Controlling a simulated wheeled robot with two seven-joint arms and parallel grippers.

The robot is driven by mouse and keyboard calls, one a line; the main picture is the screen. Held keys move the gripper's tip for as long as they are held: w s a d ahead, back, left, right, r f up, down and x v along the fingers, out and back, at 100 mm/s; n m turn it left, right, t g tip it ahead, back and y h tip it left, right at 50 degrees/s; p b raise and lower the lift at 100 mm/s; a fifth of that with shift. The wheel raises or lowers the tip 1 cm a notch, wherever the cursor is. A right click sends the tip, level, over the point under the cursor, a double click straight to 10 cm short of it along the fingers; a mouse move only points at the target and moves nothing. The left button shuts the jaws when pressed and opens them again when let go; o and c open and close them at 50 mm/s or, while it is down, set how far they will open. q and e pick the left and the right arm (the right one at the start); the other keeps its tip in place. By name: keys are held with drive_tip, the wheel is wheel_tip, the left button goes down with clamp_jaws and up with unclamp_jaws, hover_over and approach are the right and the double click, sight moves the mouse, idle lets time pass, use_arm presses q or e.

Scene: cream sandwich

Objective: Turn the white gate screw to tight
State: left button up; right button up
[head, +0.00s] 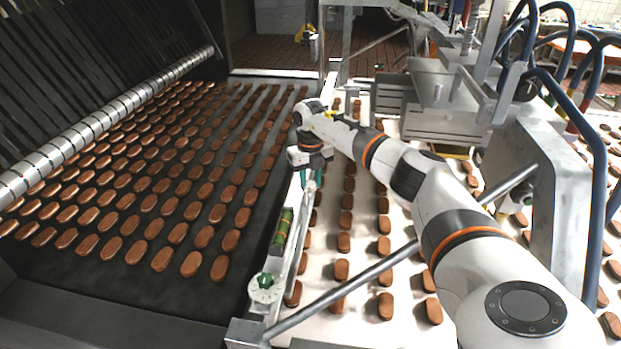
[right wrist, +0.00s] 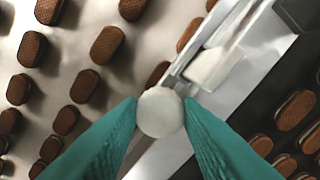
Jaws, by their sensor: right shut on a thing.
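The white gate screw (right wrist: 160,112) shows as a round white head in the right wrist view. My right gripper (head: 311,184) reaches down over the metal rail between the two belts in the head view. Its teal fingers are shut on the screw, one tip on each side of the head in the right wrist view. In the head view the screw itself is too small or hidden at the fingertips. How tight it is cannot be told. My left gripper is not in view.
A dark belt (head: 150,300) with rows of brown biscuits lies left of the rail. A white belt (head: 362,318) with more biscuits runs right, under my right arm. A white round fitting with a green centre (head: 265,287) and a slanting metal bar (head: 350,292) stand nearer. Blue hoses (head: 592,200) hang right.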

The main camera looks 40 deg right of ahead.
sight(310, 184)
drive_tip(key=m+p, duration=0.1)
drive_tip(key=m, duration=0.4)
drive_tip(key=shift+r+m+p, duration=0.15)
drive_tip(key=shift+m+p, duration=0.7)
drive_tip(key=shift+m, duration=1.35)
drive_tip(key=o, duration=1)
drive_tip(key=shift+r+b, duration=1.9)
drive_tip(key=shift+r, duration=4)
